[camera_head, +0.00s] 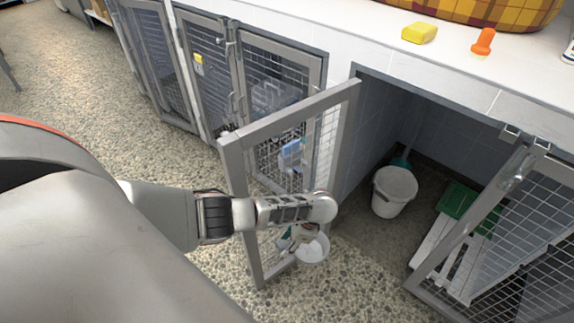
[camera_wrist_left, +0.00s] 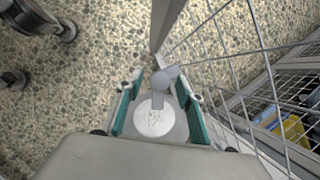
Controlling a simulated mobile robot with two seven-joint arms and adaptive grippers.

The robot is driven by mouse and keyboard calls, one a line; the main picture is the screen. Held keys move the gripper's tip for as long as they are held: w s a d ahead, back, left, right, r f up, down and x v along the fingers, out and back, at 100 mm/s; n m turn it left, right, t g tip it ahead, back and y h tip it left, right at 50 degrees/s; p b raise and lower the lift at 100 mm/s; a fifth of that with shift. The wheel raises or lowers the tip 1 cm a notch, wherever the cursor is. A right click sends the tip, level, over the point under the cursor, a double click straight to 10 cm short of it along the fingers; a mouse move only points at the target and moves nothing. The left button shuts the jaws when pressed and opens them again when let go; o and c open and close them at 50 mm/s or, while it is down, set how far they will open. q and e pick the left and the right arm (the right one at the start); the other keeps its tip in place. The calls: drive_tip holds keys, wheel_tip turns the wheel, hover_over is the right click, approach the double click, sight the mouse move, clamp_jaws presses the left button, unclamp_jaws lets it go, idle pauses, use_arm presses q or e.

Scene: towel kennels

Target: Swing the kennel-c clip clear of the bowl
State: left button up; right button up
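A grey clip with a round knob (camera_wrist_left: 163,79) shows in the left wrist view, at the near side of the bowl's far rim and beside the door mesh. I cannot make it out in the head view. The bowl (camera_wrist_left: 154,116), round with a white inside, sits behind and below it between my fingers; it also shows low at the open kennel door (camera_head: 312,249). My left gripper (camera_wrist_left: 160,88), with teal finger pads, is open around the clip, with a gap on its left side. Whether the right finger touches the clip I cannot tell. My right gripper is not in view.
The open door's grey frame (camera_head: 234,190) stands close around my left wrist. A white bucket (camera_head: 394,192) stands inside the open kennel. Another mesh door (camera_head: 505,240) stands at right. A yellow sponge (camera_head: 419,33) and orange-capped item (camera_head: 483,41) lie on the counter.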

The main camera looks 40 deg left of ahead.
use_arm(q)
clamp_jaws()
